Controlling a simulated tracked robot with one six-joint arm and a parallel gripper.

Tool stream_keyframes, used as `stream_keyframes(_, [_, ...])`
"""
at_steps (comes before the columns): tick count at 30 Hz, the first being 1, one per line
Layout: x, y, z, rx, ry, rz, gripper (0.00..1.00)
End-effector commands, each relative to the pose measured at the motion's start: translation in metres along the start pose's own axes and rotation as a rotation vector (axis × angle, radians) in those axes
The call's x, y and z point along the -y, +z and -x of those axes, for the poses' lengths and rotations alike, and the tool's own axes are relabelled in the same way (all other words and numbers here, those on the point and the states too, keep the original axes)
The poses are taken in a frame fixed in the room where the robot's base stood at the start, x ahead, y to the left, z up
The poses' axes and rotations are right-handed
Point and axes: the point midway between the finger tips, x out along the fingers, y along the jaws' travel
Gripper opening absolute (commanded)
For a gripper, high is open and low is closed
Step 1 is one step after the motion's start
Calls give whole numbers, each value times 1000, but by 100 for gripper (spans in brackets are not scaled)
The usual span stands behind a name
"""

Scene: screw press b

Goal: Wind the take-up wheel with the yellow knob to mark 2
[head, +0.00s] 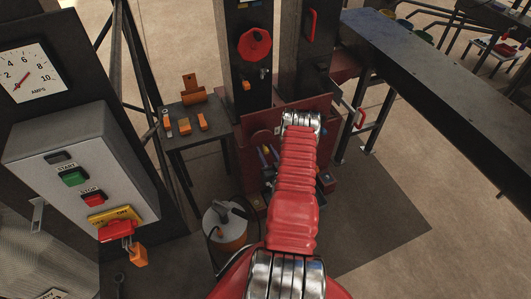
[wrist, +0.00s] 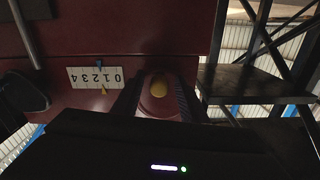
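In the wrist view the yellow knob (wrist: 158,88) shows on a rounded red part, taken as the take-up wheel (wrist: 159,106), at the dark red press body. My gripper (wrist: 157,100) has its two dark fingers on either side of the knob, with visible gaps. It looks open. The white scale (wrist: 94,77), upside down in this view, reads 0 to 4. A yellow pointer (wrist: 104,91) stands between 1 and 2, and a blue marker (wrist: 99,63) stands near 2. In the head view my arm hides the gripper and knob.
In the head view a small table (head: 190,126) with orange blocks stands left of the press. A grey control box (head: 82,165) is at left, and a long dark bench (head: 440,85) at right. A can (head: 226,224) stands on the floor. Floor at lower right is clear.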

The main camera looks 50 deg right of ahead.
Motion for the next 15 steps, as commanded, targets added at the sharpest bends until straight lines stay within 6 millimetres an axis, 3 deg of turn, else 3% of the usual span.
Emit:
stream_keyframes(8, [0, 0, -1, 1, 0, -1, 39])
stream_keyframes(15, [0, 0, -1, 1, 0, -1, 22])
